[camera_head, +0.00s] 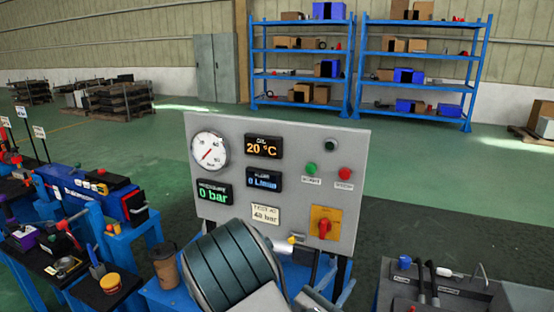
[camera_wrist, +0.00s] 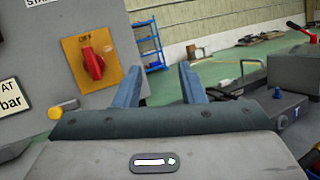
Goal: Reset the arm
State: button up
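My gripper (camera_wrist: 160,70) shows in the wrist view with its two blue-grey fingers apart. It is open, and only the background shows between the fingers. A grey control panel (camera_head: 275,139) stands upright in the middle of the head view. It has a round gauge (camera_head: 209,149), lit displays, a green button (camera_head: 311,168) and a red button (camera_head: 345,173). A red rotary switch on a yellow plate (camera_head: 325,222) is at its lower right. The same switch plate is at the left of the wrist view (camera_wrist: 92,62). In the head view, my arm covers part of the bench below the panel.
A brown cup (camera_head: 166,265) stands left of my arm. Blue benches with tools and a blue machine (camera_head: 92,190) fill the left. A grey bench top (camera_head: 440,292) with dark-handled tools is at lower right. Blue shelves (camera_head: 300,75) stand far back, with open green floor before them.

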jog(key=s+d+m+g+y, duration=0.2)
jog(key=s+d+m+g, duration=0.3)
jog(key=s+m+g, duration=0.35)
jog(key=s+d+m+g+y, duration=0.2)
jog(key=s+d+m+g, duration=0.4)
jog(key=s+m+g, duration=0.25)
jog(key=s+a+r+m+t+y, duration=0.1)
jog(key=a+r+m+t+y, duration=0.1)
jog(key=a+r+m+y, duration=0.1)
jog(key=s+a+r+m+t+y, duration=0.1)
jog(key=a+r+m+t+y, duration=0.1)
jog(key=a+m+y, duration=0.3)
jog(key=shift+s+a+r+y, duration=0.2)
jog(key=shift+a+r+y, duration=0.6)
jog(key=shift+a+y, duration=0.75)
